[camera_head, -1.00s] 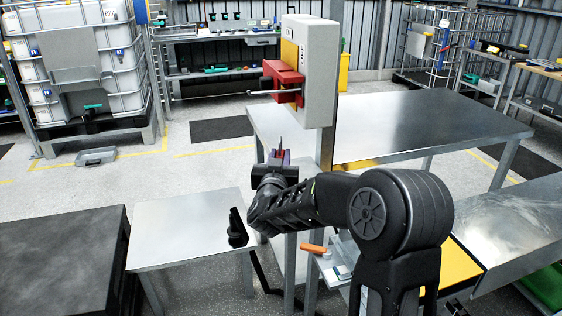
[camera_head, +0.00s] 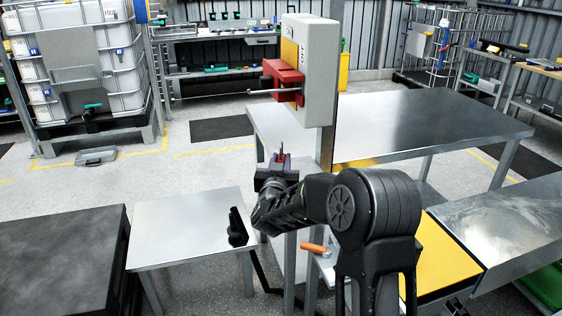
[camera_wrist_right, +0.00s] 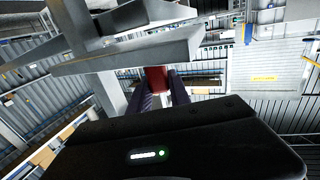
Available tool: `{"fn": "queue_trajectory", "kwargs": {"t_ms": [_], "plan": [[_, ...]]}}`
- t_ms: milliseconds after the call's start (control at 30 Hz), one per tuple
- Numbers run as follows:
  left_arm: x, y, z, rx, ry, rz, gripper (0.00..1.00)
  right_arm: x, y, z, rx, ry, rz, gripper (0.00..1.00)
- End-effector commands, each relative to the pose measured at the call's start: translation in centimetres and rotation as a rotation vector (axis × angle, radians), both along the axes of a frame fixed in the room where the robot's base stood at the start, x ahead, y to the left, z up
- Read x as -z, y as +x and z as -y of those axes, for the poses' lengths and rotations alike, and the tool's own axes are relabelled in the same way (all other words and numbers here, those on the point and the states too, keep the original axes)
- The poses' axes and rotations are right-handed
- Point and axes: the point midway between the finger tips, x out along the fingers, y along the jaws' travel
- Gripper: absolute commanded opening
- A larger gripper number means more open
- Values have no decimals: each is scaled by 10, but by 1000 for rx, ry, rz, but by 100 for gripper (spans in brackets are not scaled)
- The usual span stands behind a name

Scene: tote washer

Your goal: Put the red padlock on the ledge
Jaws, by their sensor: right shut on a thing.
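My right gripper (camera_head: 281,160) is in the middle of the head view, below the grey switch box and left of its post. Its fingers are shut on the red padlock, which shows between the fingertips in the right wrist view (camera_wrist_right: 156,78). In the head view the padlock is mostly hidden by the fingers. It is held in the air, apart from the tables. A small grey shelf (camera_head: 327,271) with an orange-handled tool sits low beside my right arm; I cannot tell whether this is the ledge. My left gripper does not show.
The grey switch box (camera_head: 318,75) has a red block (camera_head: 283,78) with a rod sticking out left, above my gripper. A steel table (camera_head: 430,125) stands behind, and a lower steel table (camera_head: 185,228) with a black lever (camera_head: 237,228) is at front left; its top is mostly clear.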

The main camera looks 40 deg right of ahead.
Motion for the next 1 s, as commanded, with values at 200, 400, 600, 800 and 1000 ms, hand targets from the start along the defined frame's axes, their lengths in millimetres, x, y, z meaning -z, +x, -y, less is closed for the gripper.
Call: {"fn": "queue_trajectory", "kwargs": {"t_ms": [200,400,600,800,1000], "plan": [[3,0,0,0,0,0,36,2,0,0,0,-1,1,0],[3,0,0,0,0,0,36,2,0,0,0,0,0,35],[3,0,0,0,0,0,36,2,0,0,0,0,0,45],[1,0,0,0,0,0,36,1,0,0,1,0,0,45],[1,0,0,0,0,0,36,0,-9,-8,0,1,0,45]]}}
